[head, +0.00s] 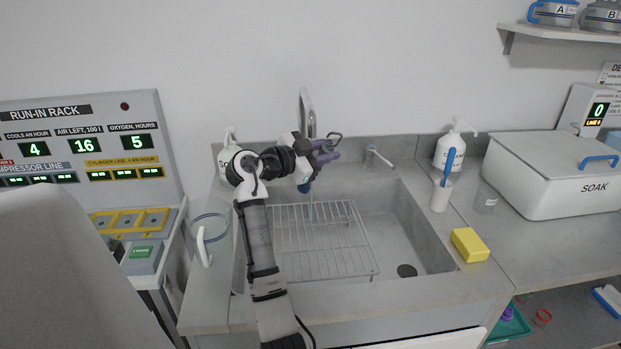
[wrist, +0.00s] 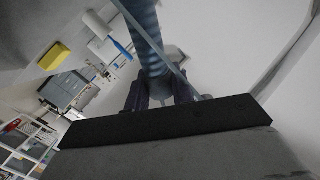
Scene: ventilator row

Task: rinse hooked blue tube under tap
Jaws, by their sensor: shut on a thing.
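My gripper (head: 325,150) is over the back of the sink (head: 385,235), in front of the metal tap (head: 306,108). In the wrist view its dark fingers (wrist: 165,92) are shut on a ribbed blue tube (wrist: 145,28), which runs up out of the picture. In the head view only a short blue end of the tube (head: 305,187) shows below the gripper; the arm and gripper hide the rest. A thin pale vertical streak, which looks like water, runs below the tap beside that end. I cannot tell whether it touches the tube. The tube's hook is not clearly visible.
A wire rack (head: 325,240) lies in the sink's left part. A clear jug (head: 209,230) stands left. A soap bottle (head: 450,150), a white cup with a blue-handled brush (head: 441,193), a yellow sponge (head: 469,245) and the white soak tank (head: 555,175) are right.

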